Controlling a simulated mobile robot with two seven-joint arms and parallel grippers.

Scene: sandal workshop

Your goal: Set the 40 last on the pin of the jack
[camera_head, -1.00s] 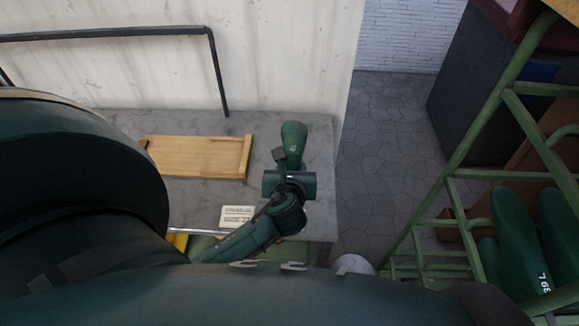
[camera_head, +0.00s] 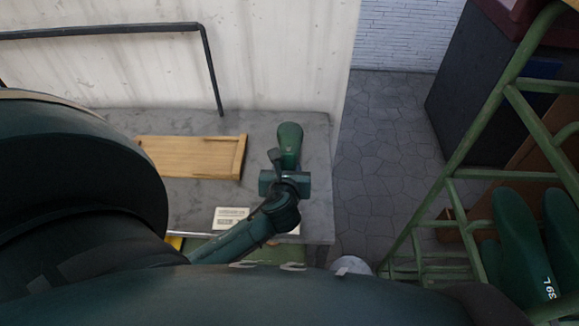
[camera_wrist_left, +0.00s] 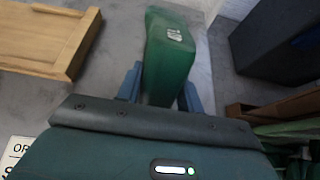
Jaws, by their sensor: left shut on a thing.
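A green last (camera_head: 289,140) is held by my left gripper (camera_head: 284,170) over the right end of the grey bench. In the left wrist view the last (camera_wrist_left: 168,62) stands between the two blue fingers of my left gripper (camera_wrist_left: 160,85), which are shut on it. A pale label shows on its top end, too blurred to read. I cannot make out the jack or its pin in these views. My right gripper does not show.
A wooden tray (camera_head: 192,156) and a printed white card (camera_head: 231,216) lie on the grey bench (camera_head: 318,135). A green rack (camera_head: 456,150) with several green lasts (camera_head: 518,245), one marked "39 L", stands at the right. Stone floor (camera_head: 385,120) lies between.

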